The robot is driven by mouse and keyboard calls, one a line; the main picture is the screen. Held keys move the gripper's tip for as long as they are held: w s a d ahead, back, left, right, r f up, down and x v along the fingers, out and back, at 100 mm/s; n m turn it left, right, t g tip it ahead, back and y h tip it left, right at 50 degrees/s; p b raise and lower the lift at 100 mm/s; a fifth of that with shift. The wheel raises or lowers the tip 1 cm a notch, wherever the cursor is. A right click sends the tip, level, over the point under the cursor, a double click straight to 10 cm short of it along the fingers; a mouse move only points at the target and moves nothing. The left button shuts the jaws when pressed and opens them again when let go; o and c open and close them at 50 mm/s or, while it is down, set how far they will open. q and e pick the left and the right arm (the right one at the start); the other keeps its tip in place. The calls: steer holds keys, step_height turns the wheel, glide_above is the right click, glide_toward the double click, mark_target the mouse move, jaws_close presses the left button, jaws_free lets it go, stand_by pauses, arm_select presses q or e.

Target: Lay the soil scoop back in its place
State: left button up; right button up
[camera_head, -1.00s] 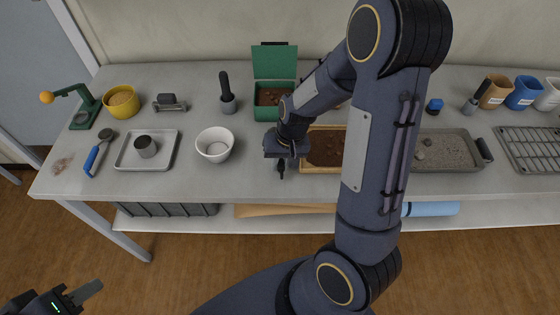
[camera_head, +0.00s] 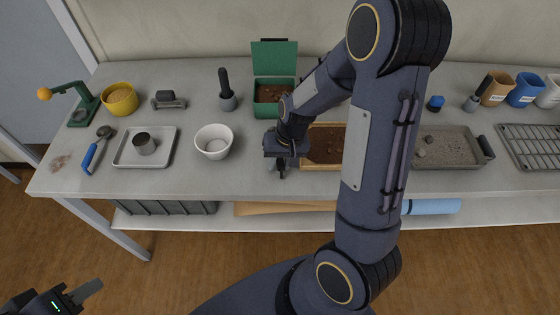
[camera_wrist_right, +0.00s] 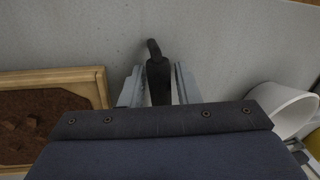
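A black handle (camera_wrist_right: 158,78), which looks like the soil scoop's, lies between the fingers of my right gripper (camera_wrist_right: 158,88) in the right wrist view. Gaps show between it and both fingers, so the gripper is open around it. In the head view the right gripper (camera_head: 277,166) is low over the table's front part, between the white bowl and the wooden soil tray; the dark handle end (camera_head: 281,172) shows below it. The rest of the scoop is hidden under the gripper. My left gripper (camera_head: 88,290) is at the bottom left, away from the table; its finger gap is unclear.
The wooden soil tray (camera_wrist_right: 104,88) is left of the right gripper in the wrist view; the white bowl (camera_wrist_right: 283,108) is right. In the head view a green box (camera_head: 275,62) stands behind, and a metal tray (camera_head: 122,160) lies left. My right arm hides the table's middle.

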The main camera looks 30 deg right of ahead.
steer(key=shift+o, duration=1.2)
steer(key=r, duration=0.4)
steer(key=d+r, duration=0.1)
steer(key=r, duration=0.1)
steer(key=shift+s+r, duration=0.25)
steer(key=shift+r, duration=0.15)
steer(key=s+a+r+n+t+y, duration=0.1)
steer(key=s+a+r+t, duration=0.1)
steer(key=s+r, duration=0.4)
steer(key=s+a+r+n+t, duration=0.2)
steer(key=s+a+r, duration=0.2)
steer(key=s, duration=0.5)
steer(key=shift+s+a+r+t+y, duration=0.3)
steer(key=shift+r+y, duration=0.1)
steer(key=shift+r, duration=0.5)
steer(key=shift+w, duration=0.15)
steer(key=shift+c, duration=0.5)
